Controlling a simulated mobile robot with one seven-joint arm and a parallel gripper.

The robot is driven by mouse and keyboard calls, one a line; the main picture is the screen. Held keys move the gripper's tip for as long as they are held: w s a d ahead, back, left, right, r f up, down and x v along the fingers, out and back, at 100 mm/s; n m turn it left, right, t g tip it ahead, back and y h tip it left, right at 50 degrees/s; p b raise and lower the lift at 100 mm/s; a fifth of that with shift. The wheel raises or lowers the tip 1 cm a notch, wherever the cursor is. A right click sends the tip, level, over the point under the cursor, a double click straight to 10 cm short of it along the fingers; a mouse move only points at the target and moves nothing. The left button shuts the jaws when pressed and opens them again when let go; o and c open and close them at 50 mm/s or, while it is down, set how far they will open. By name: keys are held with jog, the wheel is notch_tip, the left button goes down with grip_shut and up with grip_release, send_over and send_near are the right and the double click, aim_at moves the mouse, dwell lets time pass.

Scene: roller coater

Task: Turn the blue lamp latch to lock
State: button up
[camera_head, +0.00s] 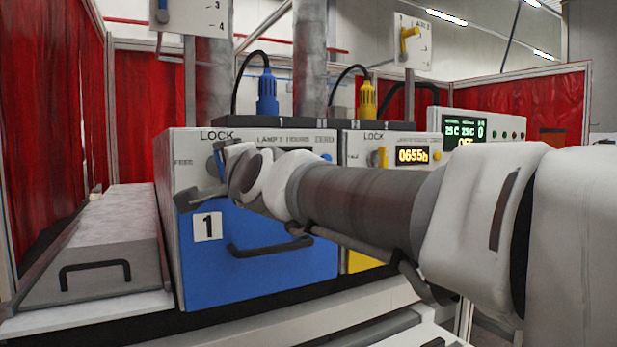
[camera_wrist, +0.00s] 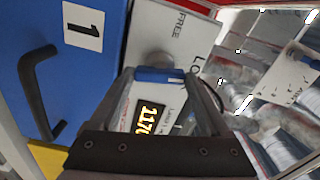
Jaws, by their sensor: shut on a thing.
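The blue lamp latch (camera_wrist: 160,75) is on the pale upper panel of the blue lamp unit (camera_head: 270,265), marked 1. In the wrist view its blue bar lies between the fingertips of my gripper (camera_wrist: 168,80), which is shut on it. The LOCK label shows close to the bar's right end, and the FREE label lies farther up. In the head view my gripper (camera_head: 213,172) is at the upper left of the unit, below LOCK and right of FREE. My wrist hides most of the latch there, so its exact angle is hard to tell.
A black drawer-type handle (camera_head: 270,248) sticks out below my wrist. A yellow lamp unit (camera_head: 362,262) with its own yellow latch (camera_head: 379,158) stands to the right, partly behind my arm. A grey cover with a handle (camera_head: 95,265) lies at the left.

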jog(key=shift+m, duration=1.1)
jog(key=o, duration=1.2)
jog(key=v, duration=1.7)
jog(key=shift+s, duration=0.25)
